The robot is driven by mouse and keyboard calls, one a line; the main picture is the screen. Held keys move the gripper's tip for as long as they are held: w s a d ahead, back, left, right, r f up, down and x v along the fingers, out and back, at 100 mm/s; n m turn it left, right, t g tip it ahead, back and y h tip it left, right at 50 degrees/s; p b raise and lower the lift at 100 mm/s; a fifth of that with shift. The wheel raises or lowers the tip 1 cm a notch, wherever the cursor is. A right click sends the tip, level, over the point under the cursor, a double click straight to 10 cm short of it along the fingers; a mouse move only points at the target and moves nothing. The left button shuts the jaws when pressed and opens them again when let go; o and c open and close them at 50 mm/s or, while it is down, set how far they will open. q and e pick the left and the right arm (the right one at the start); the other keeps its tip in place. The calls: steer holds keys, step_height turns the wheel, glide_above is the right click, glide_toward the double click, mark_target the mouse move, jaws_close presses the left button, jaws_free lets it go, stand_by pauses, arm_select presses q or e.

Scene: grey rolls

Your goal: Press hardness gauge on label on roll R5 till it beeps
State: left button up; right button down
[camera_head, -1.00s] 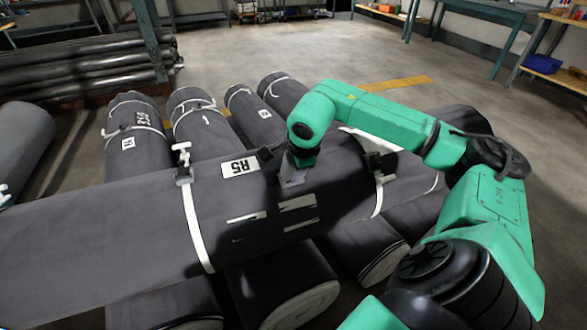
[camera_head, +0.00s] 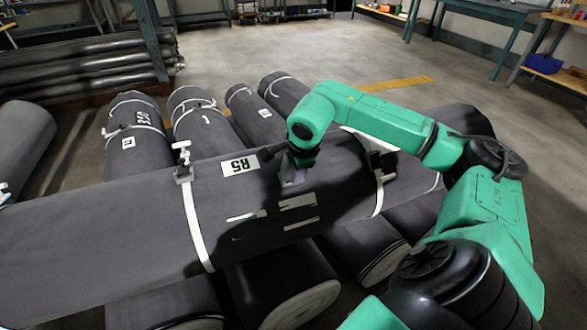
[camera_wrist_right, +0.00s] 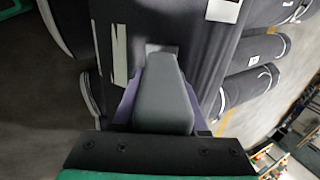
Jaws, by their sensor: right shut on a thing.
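The large dark grey roll R5 (camera_head: 110,225) lies crosswise on top of other rolls. Its white label (camera_head: 240,166), marked R5, is on the upper side, left of my right gripper. Part of a white label also shows at the top edge of the wrist view (camera_wrist_right: 223,10). My right gripper (camera_head: 292,178) points down over the roll, to the right of the label and apart from it. In the wrist view its purplish fingers are shut on a grey tapered body, the hardness gauge (camera_wrist_right: 163,95). Whether the gauge touches the roll is not clear. My left gripper does not show clearly.
White straps (camera_head: 196,225) with a clamp (camera_head: 182,160) circle the roll. Pale strips (camera_head: 298,201) lie on its front side, below my gripper. Several smaller rolls (camera_head: 135,130) lie underneath and behind. Dark pipes are racked at the back left. The floor behind is open.

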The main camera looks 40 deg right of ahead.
stand_by(0.4)
steer(key=shift+s+r+p, duration=0.15)
steer(key=shift+r+p, duration=0.25)
steer(key=shift+r, duration=0.15)
steer(key=shift+p+v, duration=1.1)
steer(key=shift+v, duration=1.8)
steer(key=shift+a+f, duration=0.15)
